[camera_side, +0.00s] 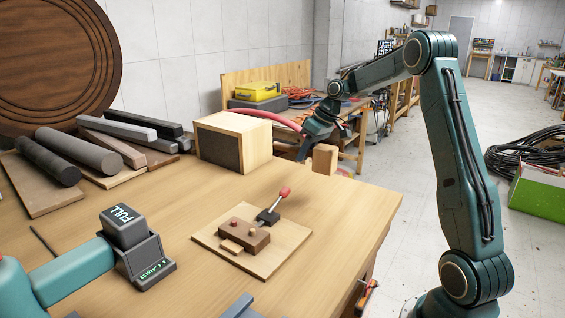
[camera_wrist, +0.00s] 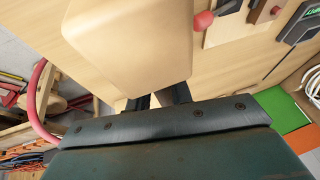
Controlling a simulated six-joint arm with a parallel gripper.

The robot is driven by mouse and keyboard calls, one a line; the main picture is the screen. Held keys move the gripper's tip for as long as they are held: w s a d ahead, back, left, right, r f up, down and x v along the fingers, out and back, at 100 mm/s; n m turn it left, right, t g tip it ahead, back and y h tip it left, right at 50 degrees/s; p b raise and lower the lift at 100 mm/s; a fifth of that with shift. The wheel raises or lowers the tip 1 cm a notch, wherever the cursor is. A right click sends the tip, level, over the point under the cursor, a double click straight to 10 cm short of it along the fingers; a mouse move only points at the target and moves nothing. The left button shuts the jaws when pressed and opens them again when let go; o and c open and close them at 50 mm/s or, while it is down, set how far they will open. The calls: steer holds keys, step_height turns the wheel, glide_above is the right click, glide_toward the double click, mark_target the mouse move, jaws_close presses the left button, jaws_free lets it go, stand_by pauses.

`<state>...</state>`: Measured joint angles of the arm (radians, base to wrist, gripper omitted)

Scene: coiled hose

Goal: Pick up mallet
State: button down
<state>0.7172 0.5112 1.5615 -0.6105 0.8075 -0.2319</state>
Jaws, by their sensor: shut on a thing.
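The mallet shows as a pale wooden head (camera_side: 325,159) at the far right edge of the workbench in the side view. In the wrist view the mallet head (camera_wrist: 130,40) is large and close, just beyond the fingers. My gripper (camera_side: 304,150) points down beside the head in the side view. In the wrist view my gripper (camera_wrist: 160,98) has its dark fingertips shut on the mallet, partly behind the head. The handle is mostly hidden, and I cannot tell whether the mallet touches the bench.
A wooden box with a dark face (camera_side: 218,150) stands left of my gripper. A pink-red hose (camera_side: 270,117) arcs close behind it. A board with a toggle clamp (camera_side: 250,240) lies nearer the front. Bars and rods (camera_side: 80,150) lie at left. Bare bench (camera_side: 345,205) lies at right.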

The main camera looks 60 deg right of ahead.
step_height(320, 180, up, 9)
steer(key=shift+r, duration=0.2)
stand_by(0.3)
stand_by(0.3)
steer(key=c, duration=2.1)
jaws_free()
jaws_close()
steer(key=shift+w+a, duration=0.1)
